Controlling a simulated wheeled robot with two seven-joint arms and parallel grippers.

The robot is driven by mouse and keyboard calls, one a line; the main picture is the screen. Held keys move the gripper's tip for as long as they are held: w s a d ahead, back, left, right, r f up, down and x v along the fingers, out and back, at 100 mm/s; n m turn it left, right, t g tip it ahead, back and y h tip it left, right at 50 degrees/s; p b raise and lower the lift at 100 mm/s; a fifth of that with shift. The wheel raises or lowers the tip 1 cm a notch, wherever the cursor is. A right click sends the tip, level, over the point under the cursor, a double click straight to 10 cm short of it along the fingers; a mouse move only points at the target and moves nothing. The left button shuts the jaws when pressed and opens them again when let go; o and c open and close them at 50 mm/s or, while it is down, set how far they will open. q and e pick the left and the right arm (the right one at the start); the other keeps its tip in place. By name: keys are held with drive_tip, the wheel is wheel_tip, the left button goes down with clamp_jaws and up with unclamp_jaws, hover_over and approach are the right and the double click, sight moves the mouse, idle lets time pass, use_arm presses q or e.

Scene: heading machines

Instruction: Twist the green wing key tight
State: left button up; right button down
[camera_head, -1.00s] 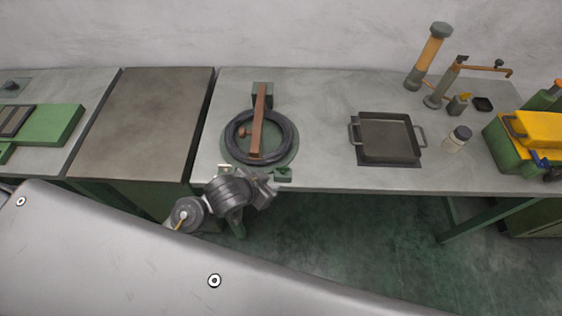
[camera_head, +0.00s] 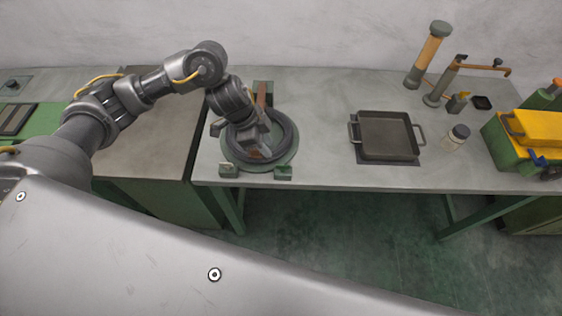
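A round fixture stands on the grey bench. It has a green base (camera_head: 236,162), a dark ring (camera_head: 288,130) and a brown bar (camera_head: 262,95) across it. Two small green pieces sit at its front edge, one at the left (camera_head: 229,170) and one at the right (camera_head: 283,172). I cannot tell for sure which is the green wing key. My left gripper (camera_head: 259,149) points down over the near part of the ring and covers part of the bar. Its fingers are too small and dark to tell open from shut. My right gripper is not in view.
A dark square tray with handles (camera_head: 387,137) lies to the right, with a small jar (camera_head: 455,138) beside it. A pump-like stand (camera_head: 440,90) and a green and yellow box (camera_head: 530,140) are farther right. The bench between fixture and tray is clear.

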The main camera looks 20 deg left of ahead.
sight(282, 166)
use_arm(q)
drive_tip(key=x, duration=1.1)
drive_tip(key=shift+w+d+r, duration=0.1)
clamp_jaws()
